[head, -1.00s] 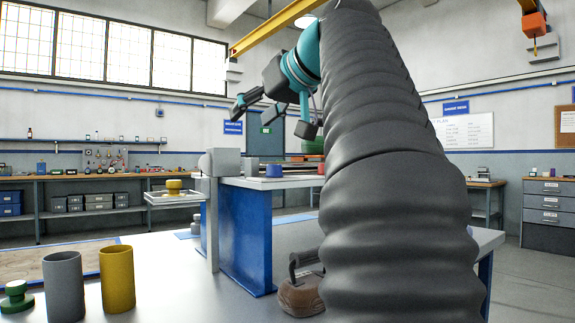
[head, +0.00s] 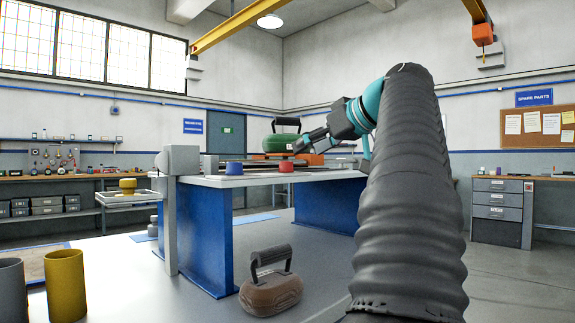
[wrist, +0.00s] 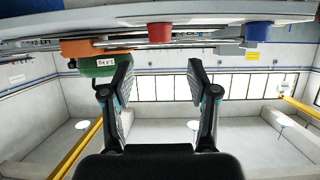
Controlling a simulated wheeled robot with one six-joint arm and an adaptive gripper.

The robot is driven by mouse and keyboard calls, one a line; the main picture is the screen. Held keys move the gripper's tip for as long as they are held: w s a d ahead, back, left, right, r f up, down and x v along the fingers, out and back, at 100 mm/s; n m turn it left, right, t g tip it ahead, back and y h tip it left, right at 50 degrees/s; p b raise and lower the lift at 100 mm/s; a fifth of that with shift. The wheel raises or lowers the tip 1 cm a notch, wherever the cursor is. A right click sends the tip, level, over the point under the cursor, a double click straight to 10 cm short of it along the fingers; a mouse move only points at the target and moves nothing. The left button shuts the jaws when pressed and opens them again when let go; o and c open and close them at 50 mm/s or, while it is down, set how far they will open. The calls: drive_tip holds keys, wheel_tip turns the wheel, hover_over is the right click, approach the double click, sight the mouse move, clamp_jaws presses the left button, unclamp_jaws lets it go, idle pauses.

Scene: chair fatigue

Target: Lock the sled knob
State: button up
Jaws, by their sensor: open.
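A red knob (head: 286,166) and a blue knob (head: 234,168) stand at the near edge of the bench top (head: 215,182). I cannot tell from the frames which one is the sled knob. Behind them, an orange sled block (head: 318,159) carries a green handled weight (head: 283,143) by the rails. My gripper (head: 300,146) is open and empty, close to the green weight and above the red knob in the picture. In the upside-down wrist view, the red knob (wrist: 160,33) lies beyond the open fingers (wrist: 159,66), between them sideways; the blue knob (wrist: 258,31) is off right.
A brown handled weight (head: 270,293) sits on the near table, with a yellow cylinder (head: 66,285) and a grey cylinder (head: 11,290) at left. A grey post (head: 171,215) stands at the bench's left end. A tray (head: 130,196) with a yellow weight is behind left.

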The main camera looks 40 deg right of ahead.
sight(285, 167)
drive_tip(key=x, duration=0.9)
drive_tip(key=shift+w, duration=0.1)
drive_tip(key=c, duration=1.1)
drive_tip(key=shift+d, duration=0.15)
clamp_jaws()
drive_tip(key=shift+b, duration=0.3)
